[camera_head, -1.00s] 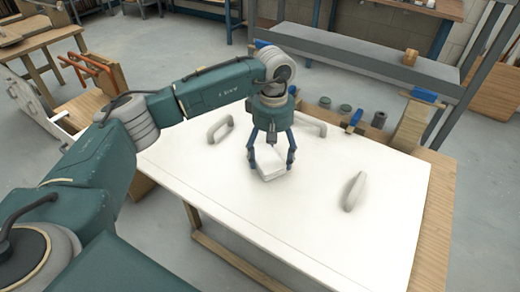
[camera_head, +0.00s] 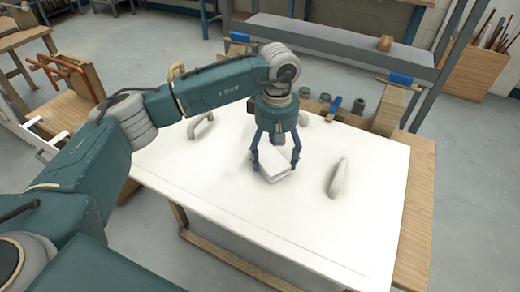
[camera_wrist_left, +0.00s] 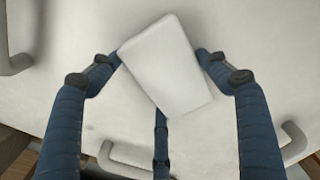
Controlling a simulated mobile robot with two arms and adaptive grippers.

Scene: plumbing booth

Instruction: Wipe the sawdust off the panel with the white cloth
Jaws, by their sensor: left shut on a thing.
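The white panel (camera_head: 290,227) lies flat on a wooden table. The white cloth (camera_head: 279,166), a folded block, is between the blue fingers of my left gripper (camera_head: 276,162), which is shut on it low over the middle of the panel. In the left wrist view the cloth (camera_wrist_left: 167,65) sits tilted between the fingers of the gripper (camera_wrist_left: 158,68). I cannot tell for sure whether it touches the panel. Faint greyish smudges show on the panel around the handles; I cannot make out clear sawdust. My right gripper is not in view.
Pale handles stand up from the panel, one at right (camera_head: 338,177), one at left (camera_head: 201,125), another partly behind the gripper. A blue-handled tool (camera_head: 336,105) and dark round pieces lie along the back edge. A grey shelf beam (camera_head: 345,50) crosses behind. The panel's front is clear.

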